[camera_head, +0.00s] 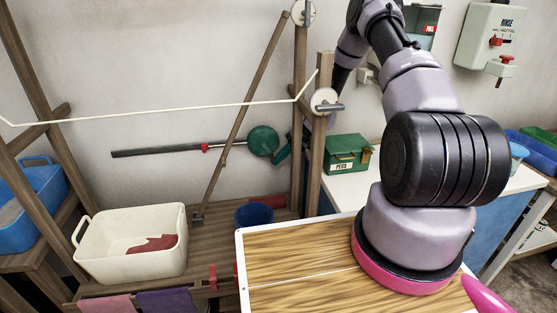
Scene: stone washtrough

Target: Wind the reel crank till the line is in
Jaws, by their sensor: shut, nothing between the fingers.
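A round green disc (264,140), which looks like the reel, sits left of the post at the end of a dark rod. A smaller green part (282,153) beside it may be its crank. My arm reaches over and down behind the pulley. My gripper (308,133) is mostly hidden by the post. It appears shut and empty, close to the green part; I cannot tell whether they touch.
A green peg box (348,156) stands on the white counter right of the post. A slanted wooden brace (245,100) crosses in front of the wall. A cream tub (130,245) with red cloth and a blue bucket (254,215) stand below. A wood-grain top (290,265) lies in front.

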